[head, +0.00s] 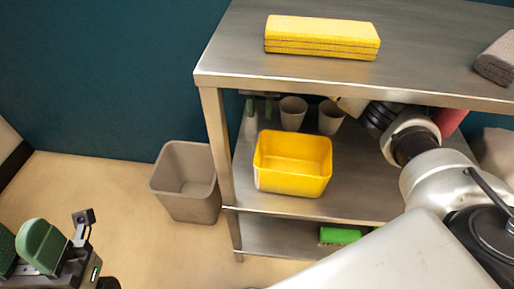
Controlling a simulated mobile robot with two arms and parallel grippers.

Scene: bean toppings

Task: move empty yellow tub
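The yellow tub (291,182) stands upright on the middle shelf (345,207) of a metal rack. Its inside shows and looks empty. My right arm comes in from the right and reaches under the top shelf, behind and to the right of the tub. The end of my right gripper (350,105) is mostly hidden by the shelf edge and I see no fingertips clearly. It is apart from the tub. At the lower left, a dark mechanism (83,232) looks like part of my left gripper, far from the tub. Its finger opening cannot be made out.
The top shelf (230,60) carries stacked yellow cloths (322,37) and a grey-brown cloth (497,60). Cups (292,113) stand behind the tub. A green object (340,235) lies on the bottom shelf. A bin (186,182) stands left of the rack, beside open floor.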

